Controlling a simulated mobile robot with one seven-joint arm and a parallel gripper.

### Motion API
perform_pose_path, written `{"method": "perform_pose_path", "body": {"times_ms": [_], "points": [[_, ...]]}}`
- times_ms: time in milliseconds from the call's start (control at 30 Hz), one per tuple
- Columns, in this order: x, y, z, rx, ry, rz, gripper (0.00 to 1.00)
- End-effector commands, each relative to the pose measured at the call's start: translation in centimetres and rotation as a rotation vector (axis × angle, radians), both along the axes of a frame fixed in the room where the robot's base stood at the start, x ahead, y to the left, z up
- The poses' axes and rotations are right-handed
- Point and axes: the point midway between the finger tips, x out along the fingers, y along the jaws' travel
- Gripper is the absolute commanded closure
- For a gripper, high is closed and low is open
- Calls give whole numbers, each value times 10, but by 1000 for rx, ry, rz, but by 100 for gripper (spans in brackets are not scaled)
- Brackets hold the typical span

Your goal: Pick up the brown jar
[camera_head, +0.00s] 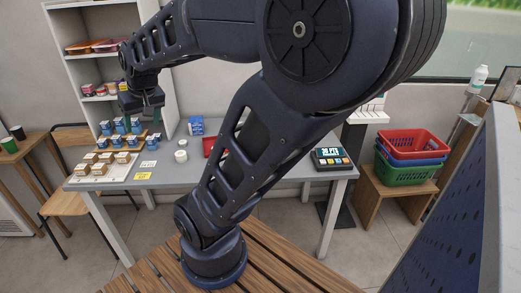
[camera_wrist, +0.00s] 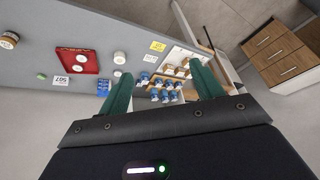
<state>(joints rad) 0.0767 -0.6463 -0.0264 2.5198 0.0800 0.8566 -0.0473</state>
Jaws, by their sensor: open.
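Several small brown jars with pale sides (camera_head: 101,169) stand in rows on a white tray (camera_head: 88,180) at the left end of the grey counter. They also show in the wrist view as small brown shapes (camera_wrist: 182,68), beyond and between the fingers. I cannot tell which one the task means. My gripper (camera_head: 141,103) hangs above and behind the jars, apart from them. In the wrist view its two green fingers (camera_wrist: 158,67) are spread wide with nothing held between them.
Blue jars (camera_head: 119,126) stand just behind the brown ones, near the gripper. Two white tubs (camera_head: 181,156), a blue box (camera_head: 196,126) and a red tray (camera_wrist: 77,61) are on the counter (camera_head: 168,175). A shelf unit (camera_head: 70,65) rises behind.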

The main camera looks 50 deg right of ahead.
Motion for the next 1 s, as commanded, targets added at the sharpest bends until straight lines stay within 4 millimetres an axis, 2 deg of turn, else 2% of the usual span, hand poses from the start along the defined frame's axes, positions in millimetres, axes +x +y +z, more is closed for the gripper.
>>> {"method": "perform_pose_path", "body": {"times_ms": [100, 267, 500, 767, 1000], "points": [[29, -21, -11, 45, -7, -72, 34], [64, -55, -27, 94, -31, -177, 34], [103, -122, -59, 137, -69, -358, 34], [124, -211, -104, 139, -103, -578, 34], [115, -302, -154, 98, -116, -796, 34]]}}
